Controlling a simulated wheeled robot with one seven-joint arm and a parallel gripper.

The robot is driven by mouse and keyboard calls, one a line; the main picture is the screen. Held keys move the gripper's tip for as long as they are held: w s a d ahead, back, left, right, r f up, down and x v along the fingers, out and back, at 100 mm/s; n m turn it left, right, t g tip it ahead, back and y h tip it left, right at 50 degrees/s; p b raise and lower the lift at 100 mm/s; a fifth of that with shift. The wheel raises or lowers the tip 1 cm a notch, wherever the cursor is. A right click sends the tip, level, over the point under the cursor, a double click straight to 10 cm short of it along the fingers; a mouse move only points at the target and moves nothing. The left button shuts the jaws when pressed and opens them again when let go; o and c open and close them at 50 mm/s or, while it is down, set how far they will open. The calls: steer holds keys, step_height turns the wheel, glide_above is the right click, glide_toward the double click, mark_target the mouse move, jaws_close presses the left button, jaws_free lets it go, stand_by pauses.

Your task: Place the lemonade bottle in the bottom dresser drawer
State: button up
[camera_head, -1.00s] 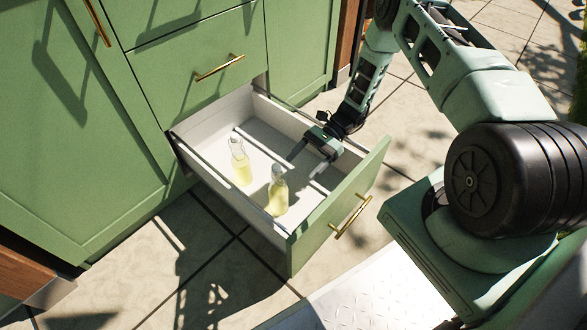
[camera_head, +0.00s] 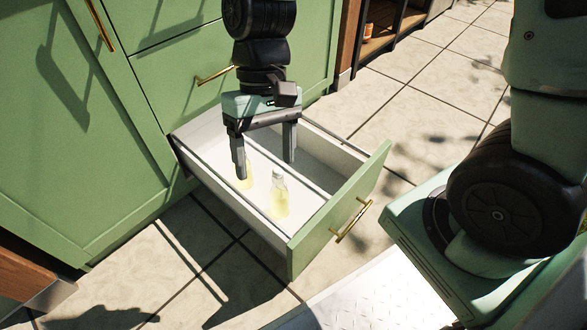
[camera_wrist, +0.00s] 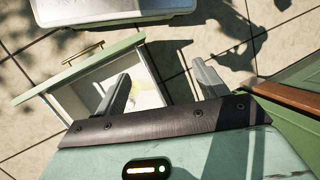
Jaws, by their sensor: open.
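The bottom dresser drawer (camera_head: 336,212) is pulled out, with white inner walls and a green front. Two clear bottles of pale yellow lemonade stand upright inside it. The nearer lemonade bottle (camera_head: 279,197) is in plain view beside the drawer's left wall. The farther lemonade bottle (camera_head: 246,183) is mostly hidden behind a finger of my gripper (camera_head: 265,170). My gripper is open and empty, pointing down above the drawer's back part. In the wrist view, my gripper's fingers (camera_wrist: 164,92) spread over the drawer (camera_wrist: 72,111), and a bottle is partly hidden behind one finger.
The green dresser (camera_head: 100,130) stands at the left, its other drawers and doors shut. The drawer's gold handle (camera_head: 352,221) faces right. A wooden shelf unit (camera_head: 385,30) stands at the back. Tiled floor (camera_head: 420,110) to the right is clear.

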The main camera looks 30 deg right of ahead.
steer(key=s+r+n+t+h, duration=0.1)
steer(key=s+r+n+t, duration=0.2)
steer(key=s+n, duration=0.3)
steer(key=s+r, duration=0.1)
steer(key=s, duration=0.1)
steer(key=shift+s+r+t+h, duration=0.3)
steer(key=shift+s+t, duration=0.1)
steer(key=shift+d, duration=0.1)
